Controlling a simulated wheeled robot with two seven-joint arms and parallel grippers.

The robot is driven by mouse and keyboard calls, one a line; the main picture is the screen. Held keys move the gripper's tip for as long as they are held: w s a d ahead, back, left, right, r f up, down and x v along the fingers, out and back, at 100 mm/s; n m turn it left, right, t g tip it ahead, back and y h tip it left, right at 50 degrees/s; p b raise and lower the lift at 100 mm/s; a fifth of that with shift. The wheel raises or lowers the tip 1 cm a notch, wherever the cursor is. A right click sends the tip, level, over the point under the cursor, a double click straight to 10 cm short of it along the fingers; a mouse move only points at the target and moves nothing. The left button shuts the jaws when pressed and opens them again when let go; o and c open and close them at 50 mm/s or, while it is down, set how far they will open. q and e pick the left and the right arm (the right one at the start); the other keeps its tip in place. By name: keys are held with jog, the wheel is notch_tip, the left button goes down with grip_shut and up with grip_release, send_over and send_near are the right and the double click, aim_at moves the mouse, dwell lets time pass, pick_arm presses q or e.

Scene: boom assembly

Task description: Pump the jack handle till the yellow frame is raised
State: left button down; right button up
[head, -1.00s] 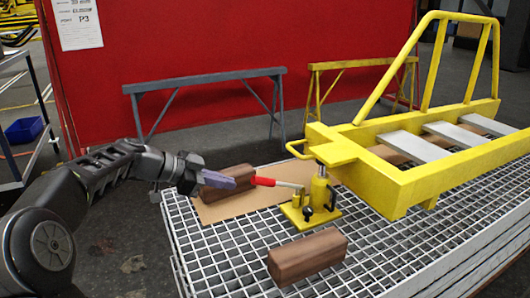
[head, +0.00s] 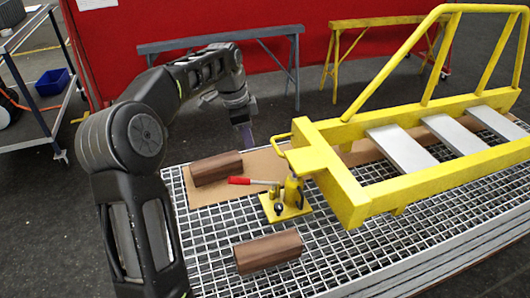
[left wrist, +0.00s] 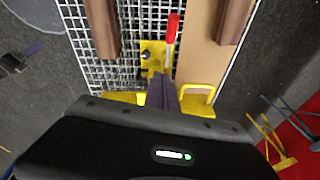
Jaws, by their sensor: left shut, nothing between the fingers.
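The yellow bottle jack (head: 288,200) stands on the white grating under the near-left end of the yellow frame (head: 345,190). Its handle with a red grip (head: 240,181) points left and lies nearly level. My left gripper (head: 247,138) is shut and empty, pointing down behind the handle and apart from it, near the frame's left end. In the left wrist view the shut fingers (left wrist: 163,92) overlap the jack's area, with the red grip (left wrist: 172,28) beyond them. The right gripper is not in view.
A cardboard sheet (head: 262,163) lies under the rear block. Grey (head: 220,42) and yellow (head: 375,24) trestles stand behind.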

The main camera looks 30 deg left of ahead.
pick_arm(q)
jog(key=shift+s+a+f+n+y, duration=0.1)
jog(key=shift+s+a+n+y, duration=0.15)
jog(key=shift+a+n, duration=0.3)
jog(key=shift+s+a+f+n+y, duration=0.1)
jog(key=shift+s+a+n+y, duration=0.15)
jog(key=shift+a+n, duration=0.3)
jog(key=shift+w, duration=0.1)
